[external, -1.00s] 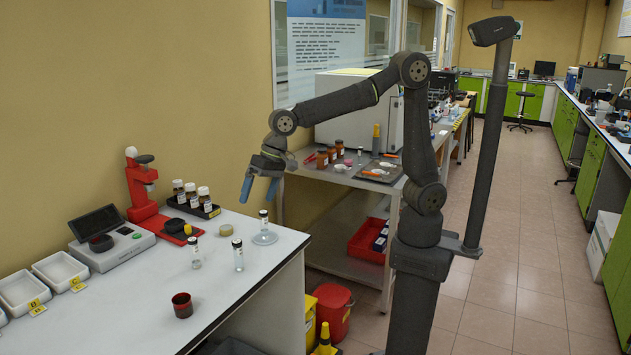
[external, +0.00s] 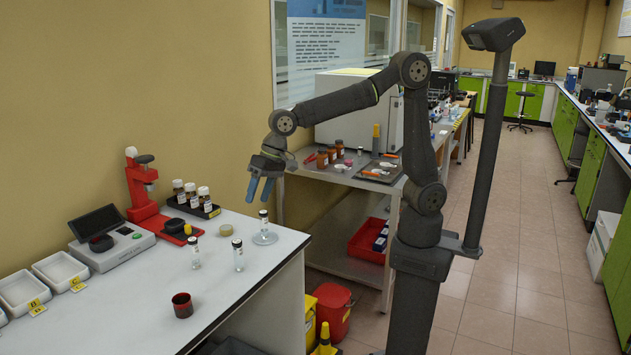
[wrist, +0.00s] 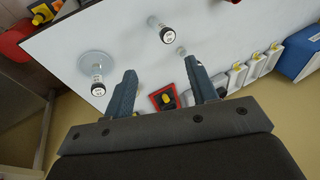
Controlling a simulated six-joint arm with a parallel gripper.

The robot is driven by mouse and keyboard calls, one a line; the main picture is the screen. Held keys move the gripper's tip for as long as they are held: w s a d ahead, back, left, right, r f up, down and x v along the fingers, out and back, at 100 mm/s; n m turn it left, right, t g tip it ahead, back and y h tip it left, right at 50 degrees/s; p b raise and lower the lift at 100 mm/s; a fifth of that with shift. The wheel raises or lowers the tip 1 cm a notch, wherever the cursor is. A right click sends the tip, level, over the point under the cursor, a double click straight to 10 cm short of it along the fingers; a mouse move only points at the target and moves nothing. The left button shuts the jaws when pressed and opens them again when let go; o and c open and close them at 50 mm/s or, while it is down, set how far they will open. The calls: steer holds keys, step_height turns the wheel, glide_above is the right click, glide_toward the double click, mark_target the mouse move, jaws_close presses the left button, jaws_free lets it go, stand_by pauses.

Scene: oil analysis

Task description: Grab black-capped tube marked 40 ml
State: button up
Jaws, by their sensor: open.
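One black-capped clear tube stands upright on a round glass base (external: 265,239) near the table's right edge; its cap (external: 263,213) shows just below my fingers. A second black-capped tube (external: 238,258) and a third (external: 196,254) stand to its left. The markings are too small to read, so I cannot tell which is 40 ml. My gripper (external: 260,198) is open and empty above the table, near the tube on the glass base. In the wrist view that tube (wrist: 97,82) lies left of my fingers (wrist: 158,82); another tube (wrist: 165,33) is farther up.
Several bottles stand in a black tray (external: 193,207). A red device (external: 140,190), a grey instrument (external: 112,245), white trays (external: 60,271) and a dark red cup (external: 182,305) share the white table. A yellowish round item (external: 226,230) lies near the tubes. The front right tabletop is clear.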

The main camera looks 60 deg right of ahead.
steer(key=n+g+h, duration=0.2)
steer(key=n+h, duration=0.2)
steer(key=n, duration=1.5)
glide_above(239, 253)
steer(key=d, duration=0.1)
steer(key=f, duration=0.8)
steer(key=w+f, duration=0.1)
steer(key=f, duration=0.3)
steer(key=shift+d+f, duration=0.1)
steer(key=shift+d, duration=0.05)
steer(key=shift+f, duration=2.8)
steer(key=c, duration=1.1)
